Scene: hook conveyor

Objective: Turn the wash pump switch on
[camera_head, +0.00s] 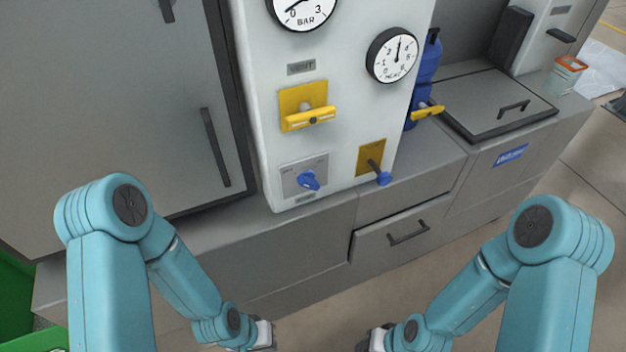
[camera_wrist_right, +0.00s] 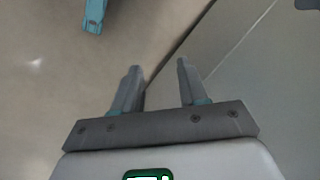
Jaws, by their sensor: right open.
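A blue rotary knob (camera_head: 309,181) sits on a grey plate (camera_head: 290,178) low on the white control panel (camera_head: 262,105). It looks like the switch, but its lettering is too small to read. My left gripper (camera_head: 265,336) is at the bottom edge of the head view, below and apart from the panel; its fingers are mostly cut off. My right gripper (camera_head: 372,342) is also at the bottom edge, right of the left one. In the right wrist view its two fingers (camera_wrist_right: 158,72) are apart with nothing between them.
A yellow valve handle (camera_head: 309,118) is above the knob, and a blue-tipped lever (camera_head: 382,178) sticks out to its right. Two gauges (camera_head: 392,55) (camera_head: 303,12) are higher up. A grey counter with drawers (camera_head: 392,240) stands below the panel. Floor shows below.

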